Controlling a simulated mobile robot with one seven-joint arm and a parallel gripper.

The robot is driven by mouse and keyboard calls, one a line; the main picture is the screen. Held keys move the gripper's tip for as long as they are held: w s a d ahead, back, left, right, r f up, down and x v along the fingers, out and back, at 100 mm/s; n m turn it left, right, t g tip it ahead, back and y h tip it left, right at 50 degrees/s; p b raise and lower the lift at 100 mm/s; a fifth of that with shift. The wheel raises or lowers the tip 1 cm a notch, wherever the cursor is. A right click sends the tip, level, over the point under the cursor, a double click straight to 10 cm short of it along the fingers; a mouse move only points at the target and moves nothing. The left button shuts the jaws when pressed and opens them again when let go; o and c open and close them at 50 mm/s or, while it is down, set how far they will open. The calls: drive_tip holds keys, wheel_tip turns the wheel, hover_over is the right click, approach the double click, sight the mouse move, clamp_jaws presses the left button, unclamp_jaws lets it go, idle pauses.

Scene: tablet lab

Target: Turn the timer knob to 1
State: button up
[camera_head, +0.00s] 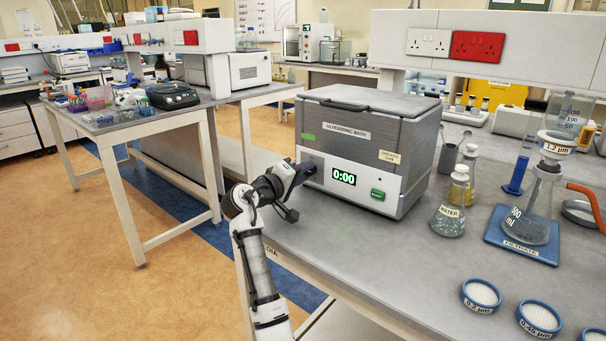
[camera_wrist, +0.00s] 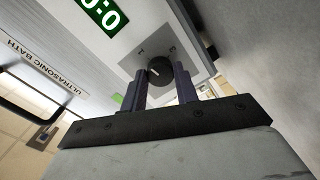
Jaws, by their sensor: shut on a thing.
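The ultrasonic bath (camera_head: 362,150) is a grey and white box with a closed lid, standing on the bench. Its green display (camera_head: 344,176) reads 0:00, and a green button (camera_head: 378,194) sits to the right of it. In the head view my gripper (camera_head: 306,170) hides the knob.
Right of the bath stand a beaker bottle (camera_head: 448,215), a flask on a blue pad (camera_head: 530,222) and round blue-rimmed dishes (camera_head: 481,296). The bench front edge runs below my arm. The bench top in front of the bath is clear.

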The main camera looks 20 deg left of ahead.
drive_tip(key=o, duration=1)
drive_tip(key=shift+c, duration=0.2)
drive_tip(key=b+v, duration=0.2)
drive_tip(key=v, duration=1.2)
drive_tip(key=shift+w, duration=0.1)
